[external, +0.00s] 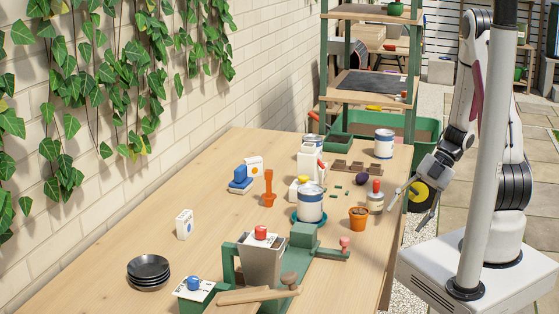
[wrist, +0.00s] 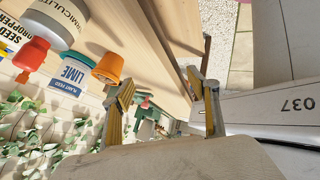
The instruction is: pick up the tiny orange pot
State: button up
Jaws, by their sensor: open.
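The tiny orange pot (external: 358,217) stands upright on the wooden table near its right edge, with dark fill showing at its top.
A white tin (external: 310,204) on a blue saucer stands just left of the pot. A red-capped bottle (external: 375,198) stands close behind it. A green press-like fixture (external: 303,235) with a grey bucket (external: 262,262) is in front. Black saucers (external: 148,268) are stacked at front left.

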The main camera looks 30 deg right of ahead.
jog(key=w+r+m+t+y, duration=0.1)
jog(key=w+m, duration=0.1)
jog(key=m, duration=0.1)
jog(key=w+r+m+t+y, duration=0.1)
jog(key=w+m, duration=0.1)
jog(key=m, duration=0.1)
jog(key=w+r+m+y, duration=0.1)
jog(key=w+m+y, duration=0.1)
jog(key=m, duration=0.2)
jog(key=shift+w+d+r+t, duration=0.15)
jog(key=shift+w+t, duration=0.1)
jog(key=shift+t, duration=0.15)
send_near(349, 222)
jog(key=shift+a+f, duration=0.3)
jog(key=shift+a, duration=0.45)
jog(key=shift+a+f, duration=0.1)
jog(key=shift+w+x, duration=0.2)
jog(key=shift+x, duration=2.3)
